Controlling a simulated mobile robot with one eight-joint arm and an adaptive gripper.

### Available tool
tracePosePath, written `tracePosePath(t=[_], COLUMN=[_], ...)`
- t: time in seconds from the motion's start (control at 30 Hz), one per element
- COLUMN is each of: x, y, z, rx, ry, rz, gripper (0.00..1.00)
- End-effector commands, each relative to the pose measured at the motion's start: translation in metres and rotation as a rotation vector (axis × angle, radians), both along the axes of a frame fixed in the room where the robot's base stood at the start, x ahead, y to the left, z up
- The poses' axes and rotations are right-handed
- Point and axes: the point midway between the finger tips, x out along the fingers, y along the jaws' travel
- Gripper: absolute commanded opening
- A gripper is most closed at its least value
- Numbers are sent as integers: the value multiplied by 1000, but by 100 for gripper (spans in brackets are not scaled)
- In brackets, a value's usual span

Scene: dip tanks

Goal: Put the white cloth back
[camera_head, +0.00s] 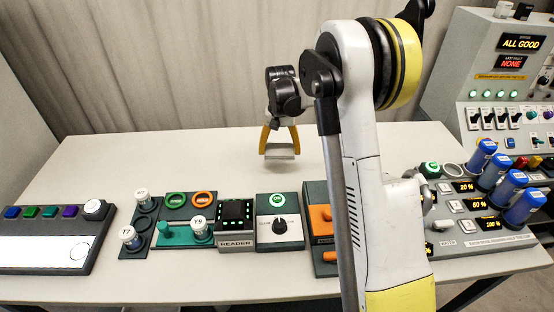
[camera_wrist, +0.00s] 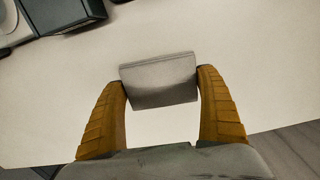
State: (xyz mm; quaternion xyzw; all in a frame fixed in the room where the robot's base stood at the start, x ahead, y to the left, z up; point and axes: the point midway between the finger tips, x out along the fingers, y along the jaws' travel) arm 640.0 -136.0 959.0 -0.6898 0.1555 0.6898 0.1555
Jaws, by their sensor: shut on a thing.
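My gripper (camera_head: 280,146) is over the back middle of the table, pointing down. Its two yellow-orange fingers are shut on the white cloth (camera_head: 280,155), which looks like a pale grey folded pad. In the wrist view, the cloth (camera_wrist: 160,83) spans the gap between the fingertips (camera_wrist: 162,76), gripped at both its ends. It is close to the tabletop, but I cannot tell whether it touches it.
The table (camera_head: 110,170) is bare around the cloth. Along its front stand a button panel (camera_head: 45,240), a vial rack (camera_head: 135,235), a reader (camera_head: 235,228) and a knob box (camera_head: 279,225). Blue-capped bottles (camera_head: 512,187) and a control console (camera_head: 495,75) are at right.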

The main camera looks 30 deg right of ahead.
Motion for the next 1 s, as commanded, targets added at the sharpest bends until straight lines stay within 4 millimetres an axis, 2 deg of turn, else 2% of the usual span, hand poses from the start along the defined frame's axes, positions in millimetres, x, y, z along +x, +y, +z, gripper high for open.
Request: tracePosePath(t=[0.13, 0.23, 0.37, 0.5, 0.6, 0.7, 0.87, 1.0], x=[-3, -13, -38, -74, -100, -121, -140, -131], y=[-8, -30, -76, -129, -159, -182, -200, -195], z=[1, 5, 13, 21, 26, 29, 31, 20], rx=[0, 0, -1, -1, -2, -2, -2, -2], ry=[0, 0, 0, 0, 1, 1, 1, 1], rz=[0, 2, 10, 24, 36, 46, 58, 65], gripper=[53, 53, 53, 53, 53, 53, 53, 53])
